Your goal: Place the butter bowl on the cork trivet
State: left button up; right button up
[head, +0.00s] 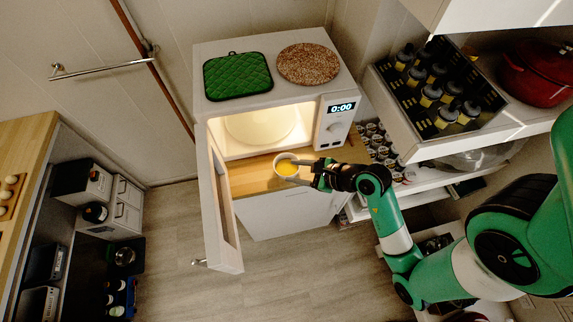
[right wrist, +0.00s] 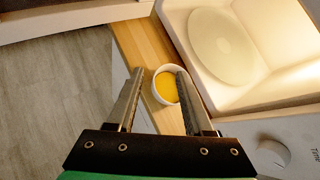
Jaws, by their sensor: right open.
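The butter bowl (head: 286,166) is small, white and round with yellow butter inside. It stands upright on the wooden counter in front of the open microwave, and it also shows in the right wrist view (right wrist: 165,88). My right gripper (head: 308,171) is open at the bowl's right side in the head view. In the right wrist view its fingers (right wrist: 158,75) are spread, with one overlapping the bowl's right rim; whether it touches cannot be told. The cork trivet (head: 308,64), round and speckled brown, lies bare on the microwave top. My left gripper is not in view.
The microwave (head: 335,122) is lit inside, with its door (head: 222,205) swung open to the left of the bowl. A green quilted pad (head: 238,76) lies left of the trivet. Shelves with a bottle crate (head: 437,85) and a red pot (head: 537,73) stand at right.

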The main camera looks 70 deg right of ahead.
aim_at(283, 176)
jog(key=s+f+g, duration=0.1)
jog(key=s+f, duration=0.2)
jog(key=shift+m+h, duration=0.3)
jog(key=x, duration=1.1)
jog(key=shift+w+d, duration=0.2)
jog(key=shift+d, duration=0.15)
grip_shut()
dwell(0.6)
